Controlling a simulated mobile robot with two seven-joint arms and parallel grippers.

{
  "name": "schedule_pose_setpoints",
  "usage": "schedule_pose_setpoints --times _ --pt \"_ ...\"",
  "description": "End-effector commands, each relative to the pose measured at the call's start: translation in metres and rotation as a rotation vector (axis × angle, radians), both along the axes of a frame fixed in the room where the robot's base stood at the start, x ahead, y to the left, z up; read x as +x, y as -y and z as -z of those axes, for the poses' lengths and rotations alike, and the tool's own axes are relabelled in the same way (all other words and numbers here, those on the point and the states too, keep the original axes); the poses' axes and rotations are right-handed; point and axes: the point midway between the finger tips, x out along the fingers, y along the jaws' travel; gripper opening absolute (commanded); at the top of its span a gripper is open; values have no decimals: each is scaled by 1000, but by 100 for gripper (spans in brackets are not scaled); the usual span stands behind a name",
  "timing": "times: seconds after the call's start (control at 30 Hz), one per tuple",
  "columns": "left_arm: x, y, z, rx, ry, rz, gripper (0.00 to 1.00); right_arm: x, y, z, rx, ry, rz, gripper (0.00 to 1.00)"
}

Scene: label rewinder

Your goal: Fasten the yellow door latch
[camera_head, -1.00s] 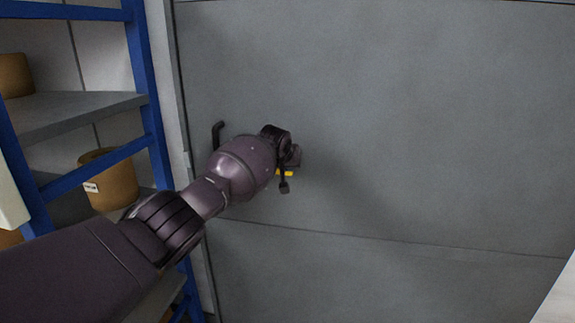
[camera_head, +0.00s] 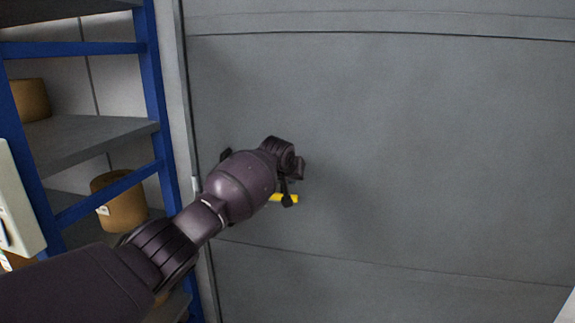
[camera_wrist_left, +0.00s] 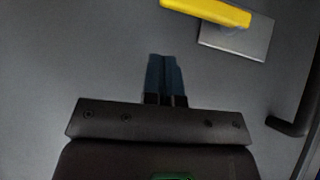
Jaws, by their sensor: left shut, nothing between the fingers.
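The yellow latch (camera_head: 285,198) is a small bar on the grey door (camera_head: 430,140), partly hidden behind my left arm in the head view. In the left wrist view the yellow latch (camera_wrist_left: 207,11) lies at the top edge, slightly tilted, over a pale metal plate (camera_wrist_left: 238,40). My left gripper (camera_wrist_left: 164,60) is shut and empty, its blue fingertips below and left of the latch, apart from it in the picture. In the head view my wrist hides the fingers. My right gripper is out of view.
A dark door handle (camera_wrist_left: 290,126) stands out at the right of the wrist view; its end (camera_head: 226,155) shows beside my arm in the head view. A blue-framed shelf (camera_head: 155,85) with brown rolls (camera_head: 122,200) stands left of the door. The door face to the right is clear.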

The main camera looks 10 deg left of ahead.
Motion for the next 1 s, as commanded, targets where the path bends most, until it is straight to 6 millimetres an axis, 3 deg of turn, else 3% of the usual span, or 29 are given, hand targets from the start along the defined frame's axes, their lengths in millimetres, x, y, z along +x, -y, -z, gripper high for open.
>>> schedule_pose_setpoints --times 0.57,1.0 --pt "-44 -1 -44 1 2 1 0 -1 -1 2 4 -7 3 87" --pt "-50 -1 -50 1 0 -1 0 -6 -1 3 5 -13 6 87"
